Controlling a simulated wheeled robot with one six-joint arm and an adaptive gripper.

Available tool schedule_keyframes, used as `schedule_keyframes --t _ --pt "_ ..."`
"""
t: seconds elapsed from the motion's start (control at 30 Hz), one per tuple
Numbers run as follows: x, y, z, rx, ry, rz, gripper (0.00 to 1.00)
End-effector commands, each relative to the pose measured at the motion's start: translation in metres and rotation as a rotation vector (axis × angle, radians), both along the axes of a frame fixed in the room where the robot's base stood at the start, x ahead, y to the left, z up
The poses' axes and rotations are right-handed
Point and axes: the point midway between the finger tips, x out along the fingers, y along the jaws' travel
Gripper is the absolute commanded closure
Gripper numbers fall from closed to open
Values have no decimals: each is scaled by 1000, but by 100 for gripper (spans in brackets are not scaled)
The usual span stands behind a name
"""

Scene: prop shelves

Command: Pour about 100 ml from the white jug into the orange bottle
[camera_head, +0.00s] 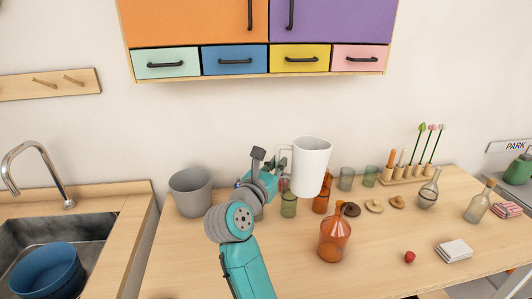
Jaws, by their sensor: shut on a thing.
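The white jug (311,168) is held above the table, close to upright, with its handle on the left side. My gripper (281,168) is at the left of the jug and shut on its handle; the fingertips are partly hidden. The orange bottle (335,243) stands upright on the table, nearer to me than the jug and a little to its right in the picture. The jug is apart from the bottle. I cannot see the liquid in the jug.
Green and orange glasses (289,207) stand behind and below the jug. A grey bin (191,192) is at the left. Clear bottles (428,192), a small red object (409,257) and folded cloths (454,251) lie to the right.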

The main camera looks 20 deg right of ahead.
Motion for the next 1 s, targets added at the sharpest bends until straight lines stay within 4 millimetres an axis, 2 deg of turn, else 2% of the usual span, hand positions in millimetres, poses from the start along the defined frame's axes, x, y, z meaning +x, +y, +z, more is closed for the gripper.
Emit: schedule_keyframes --t 0.27,1.0 --pt "-3 -4 5 26 -25 -1 100" --pt "-23 -28 34 234 -198 0 100"
